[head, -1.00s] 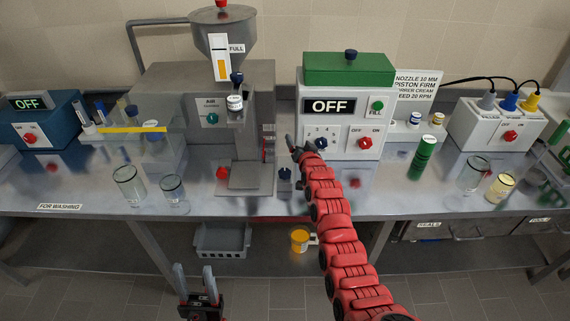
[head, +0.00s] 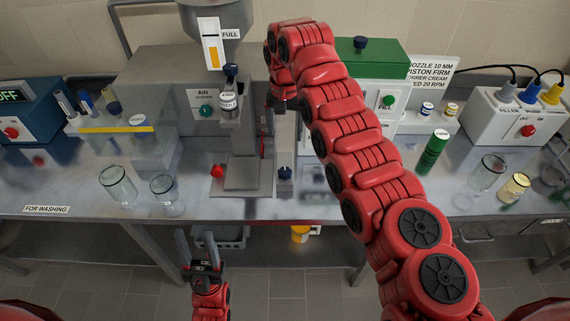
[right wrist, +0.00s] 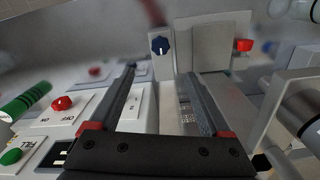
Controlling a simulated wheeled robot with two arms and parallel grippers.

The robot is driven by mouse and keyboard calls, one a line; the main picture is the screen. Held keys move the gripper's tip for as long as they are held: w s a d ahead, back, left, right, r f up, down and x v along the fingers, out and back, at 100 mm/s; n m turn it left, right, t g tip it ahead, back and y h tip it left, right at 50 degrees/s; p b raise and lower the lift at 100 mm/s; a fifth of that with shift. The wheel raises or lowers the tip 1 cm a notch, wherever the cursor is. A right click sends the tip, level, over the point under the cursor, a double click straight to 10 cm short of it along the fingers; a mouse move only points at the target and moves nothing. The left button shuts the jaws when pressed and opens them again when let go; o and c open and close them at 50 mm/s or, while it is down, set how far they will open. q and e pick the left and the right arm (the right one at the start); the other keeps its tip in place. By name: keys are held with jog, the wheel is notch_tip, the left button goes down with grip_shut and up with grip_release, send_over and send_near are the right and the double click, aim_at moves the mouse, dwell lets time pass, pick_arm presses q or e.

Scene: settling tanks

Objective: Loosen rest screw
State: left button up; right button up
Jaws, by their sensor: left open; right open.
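A dark blue knob (head: 285,173) tops a small grey block beside the grey machine's foot plate (head: 240,178). In the right wrist view the knob (right wrist: 160,45) has a pale line and lies just beyond the fingertips, apart from them. Another blue knob (head: 231,70) sits above a small jar on the machine. No label shows which knob is the rest screw. My right gripper (head: 277,107) points down above and behind the block; in its wrist view the jaws (right wrist: 160,75) are open and empty. My left gripper (head: 197,236) is open and empty before the table's front edge.
My right arm hides most of the white control box (head: 390,90). A red knob (head: 217,171) is left of the foot plate. A green bottle (head: 433,152) and glass jars stand right, two glasses (head: 118,184) left. A yellow cup (head: 299,234) is below the table.

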send_over(285, 171)
notch_tip(285, 171, down, 7)
notch_tip(285, 171, down, 7)
jog(key=p, duration=0.3)
jog(key=shift+r, duration=0.2)
jog(key=shift+f, duration=1.1)
jog(key=shift+c, duration=0.3)
grip_shut()
